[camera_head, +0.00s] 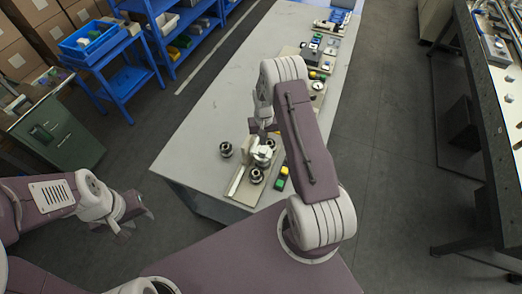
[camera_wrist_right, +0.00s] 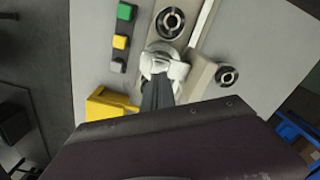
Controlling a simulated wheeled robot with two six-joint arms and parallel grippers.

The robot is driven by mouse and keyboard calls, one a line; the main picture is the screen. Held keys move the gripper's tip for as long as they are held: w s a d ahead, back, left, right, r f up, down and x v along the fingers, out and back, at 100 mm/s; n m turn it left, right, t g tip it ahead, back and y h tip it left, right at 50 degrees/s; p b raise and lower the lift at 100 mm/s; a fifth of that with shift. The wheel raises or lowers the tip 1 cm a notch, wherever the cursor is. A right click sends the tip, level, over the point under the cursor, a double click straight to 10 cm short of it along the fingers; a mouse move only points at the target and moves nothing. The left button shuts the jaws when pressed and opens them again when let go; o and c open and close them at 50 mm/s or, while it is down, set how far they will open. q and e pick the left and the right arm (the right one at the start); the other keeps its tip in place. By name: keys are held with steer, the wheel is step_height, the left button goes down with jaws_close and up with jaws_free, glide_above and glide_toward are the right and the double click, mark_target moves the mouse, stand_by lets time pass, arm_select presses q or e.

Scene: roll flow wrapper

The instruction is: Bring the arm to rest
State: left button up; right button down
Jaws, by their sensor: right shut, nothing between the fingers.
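My right arm reaches over the grey table (camera_head: 222,85) in the head view. Its gripper (camera_head: 262,134) points down just above a small machine with round black-and-silver rollers and a white part (camera_head: 263,153). In the right wrist view the dark fingers (camera_wrist_right: 157,97) are together with nothing between them, in front of the white part (camera_wrist_right: 165,68). Whether they touch it I cannot tell. My left gripper (camera_head: 137,222) hangs over the floor left of the table, its fingers apart and empty.
A button box (camera_head: 281,178) with green and yellow buttons stands right of the rollers. More devices (camera_head: 318,85) line the table's right edge. A blue rack (camera_head: 122,75) and green cabinet (camera_head: 60,140) stand at the left. The table's left half is clear.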

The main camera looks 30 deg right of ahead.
steer(key=shift+r, duration=0.65)
steer(key=shift+f, duration=0.1)
